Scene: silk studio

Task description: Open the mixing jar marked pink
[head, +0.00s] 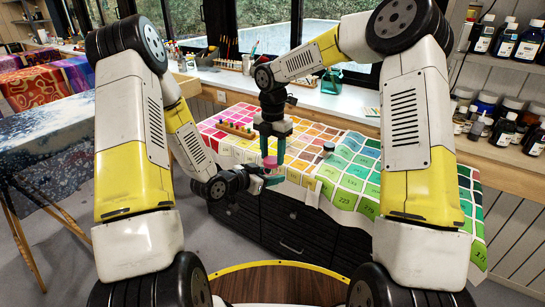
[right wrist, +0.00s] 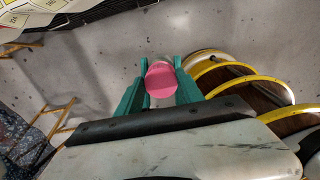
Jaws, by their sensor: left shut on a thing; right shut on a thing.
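The mixing jar has a pink lid (head: 270,162) and hangs in the air at the near edge of the colour-chart table. My left gripper (head: 271,180) comes in from the side and is shut on the jar's body, which its fingers mostly hide. My right gripper (head: 277,152) points down from above and is shut on the pink lid. In the right wrist view the pink lid (right wrist: 162,82) shows between the green fingers, with a paler part of the jar behind it. Whether the lid is apart from the body cannot be told.
The table's cloth of colour squares (head: 345,185) bears a small jar with a dark lid (head: 328,149) and a rack of coloured pegs (head: 235,129). Bottles (head: 505,45) crowd the right shelves. A dyed cloth (head: 45,115) covers a trestle at left.

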